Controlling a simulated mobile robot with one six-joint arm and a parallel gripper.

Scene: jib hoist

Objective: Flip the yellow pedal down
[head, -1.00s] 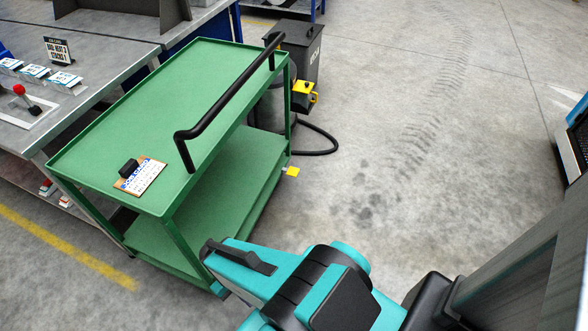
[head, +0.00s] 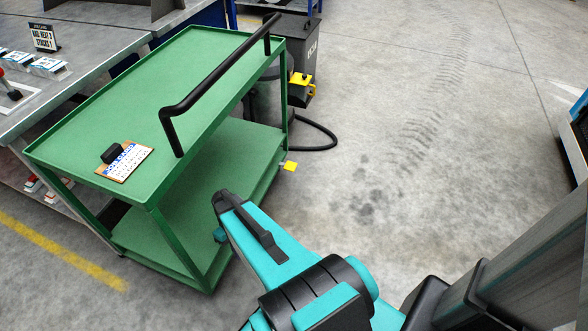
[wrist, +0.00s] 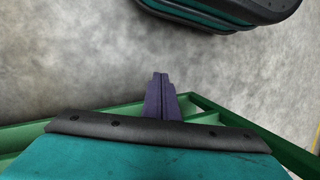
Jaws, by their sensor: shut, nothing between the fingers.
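My gripper (wrist: 160,98) shows in the wrist view as purple fingers, shut and empty, over or beside a green cart edge (wrist: 205,112). I cannot tell whether they touch it. In the head view my arm reaches toward the cart's front right side and the fingers are hidden. The pedal does not show in the wrist view.
A black handle (head: 215,85) rises along the cart's right edge. A clipboard (head: 125,162) lies on its top. A grey bin (head: 298,45) with a yellow-black fitting and a black hose (head: 315,140) stands behind. The floor to the right is clear.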

